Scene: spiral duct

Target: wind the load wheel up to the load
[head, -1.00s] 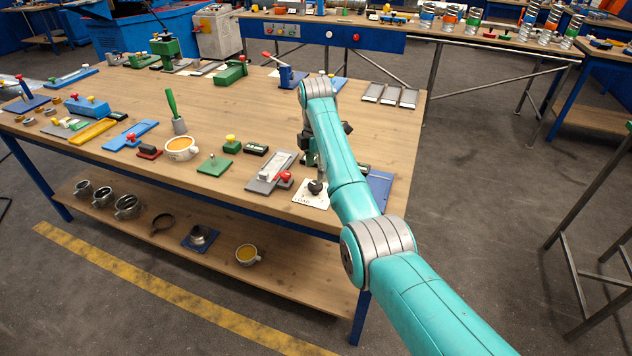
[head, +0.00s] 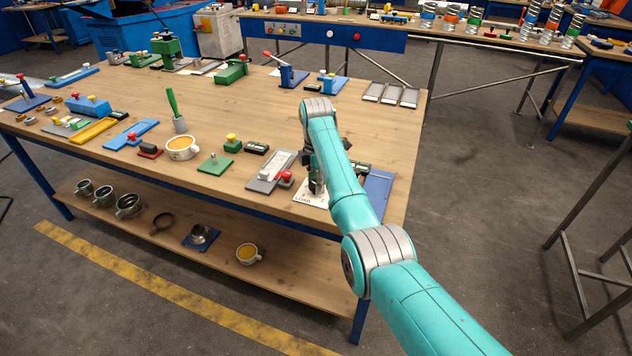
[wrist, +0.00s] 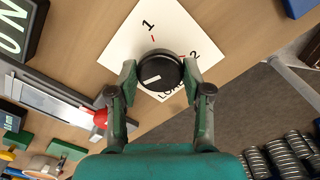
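The load wheel is a round black knob (wrist: 160,70) with a white mark on top. It sits on a white card (wrist: 125,42) printed with "1", "2" and "LOAD", with red ticks. In the wrist view, my gripper (wrist: 159,73) has one finger on each side of the knob, both seeming to touch its rim. The knob's white mark points to the lower left, away from the "1" and "2" ticks. In the head view the card (head: 310,196) is at the table's front edge, and my gripper (head: 317,190) hides the knob.
A grey slide fixture with a red knob (head: 286,177) stands just left of the card. A black display box (wrist: 18,38) and a blue plate (head: 378,188) are also close. The wooden table (head: 230,105) holds many other fixtures; its middle is fairly clear.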

